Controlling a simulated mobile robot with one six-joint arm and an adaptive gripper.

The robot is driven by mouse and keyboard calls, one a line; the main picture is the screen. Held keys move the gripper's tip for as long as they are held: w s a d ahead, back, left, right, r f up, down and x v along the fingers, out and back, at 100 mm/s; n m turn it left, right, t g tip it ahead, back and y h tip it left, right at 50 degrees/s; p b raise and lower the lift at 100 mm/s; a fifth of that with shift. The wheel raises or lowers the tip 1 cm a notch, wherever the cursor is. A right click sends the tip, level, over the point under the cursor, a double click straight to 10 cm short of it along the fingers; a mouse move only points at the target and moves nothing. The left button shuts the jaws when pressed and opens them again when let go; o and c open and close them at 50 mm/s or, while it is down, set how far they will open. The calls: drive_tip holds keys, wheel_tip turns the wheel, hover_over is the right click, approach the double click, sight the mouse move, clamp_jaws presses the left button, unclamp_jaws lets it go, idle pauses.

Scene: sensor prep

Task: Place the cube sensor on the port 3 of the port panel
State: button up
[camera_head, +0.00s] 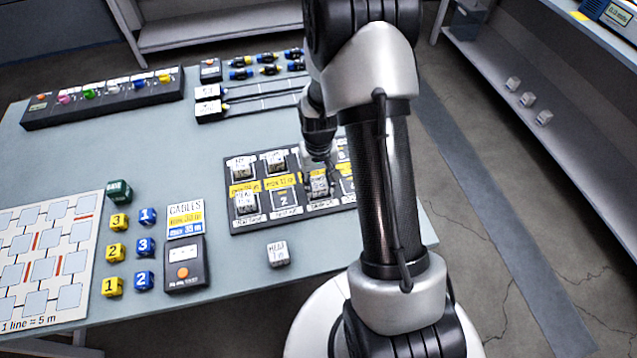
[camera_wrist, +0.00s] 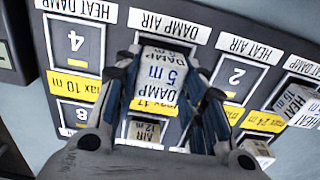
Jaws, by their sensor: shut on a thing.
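The port panel (camera_head: 335,205) is a dark board with yellow and white labels, lying near the table's right side. My gripper (camera_head: 318,170) is shut on a white cube sensor (camera_head: 318,186) over the panel's front row, right of the port marked 2. In the wrist view the panel (camera_wrist: 110,18) appears upside down. My gripper (camera_wrist: 165,95) has a finger on each side of the cube sensor (camera_wrist: 160,68), which reads DAMP 5 m. It covers the port between 4 and 2, below the DAMP AIR label. I cannot tell whether the cube touches the panel.
Other cubes sit on the panel, including a HEAT cube (camera_head: 245,203) left of port 2 and cubes (camera_head: 242,167) in the back row. A loose HEAT cube (camera_head: 277,254) lies in front of the panel. A cables box (camera_head: 185,265) and numbered cubes (camera_head: 118,221) stand left.

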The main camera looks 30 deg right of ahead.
drive_tip(key=shift+r, duration=0.1)
drive_tip(key=shift+f, duration=0.2)
drive_tip(key=o, duration=1.1)
drive_tip(key=shift+c, duration=0.2)
drive_tip(key=shift+r, duration=0.1)
wheel_tip(320, 180, up, 12)
drive_tip(key=p, duration=0.5)
wheel_tip(320, 180, up, 10)
drive_tip(key=t, duration=0.1)
hover_over(318, 182)
drive_tip(key=s+a, duration=0.2)
drive_tip(key=a, duration=0.2)
drive_tip(key=s+a+r+n+t, duration=0.1)
drive_tip(key=s+a+r, duration=0.3)
drive_tip(key=s, duration=0.5)
drive_tip(key=s+a+r+n+t, duration=0.2)
drive_tip(key=s+a+r, duration=0.2)
drive_tip(key=s+r, duration=0.4)
drive_tip(key=shift+s+a+r+t, duration=0.15)
drive_tip(key=shift+s+r+t, duration=0.15)
drive_tip(key=shift+s+r, duration=0.15)
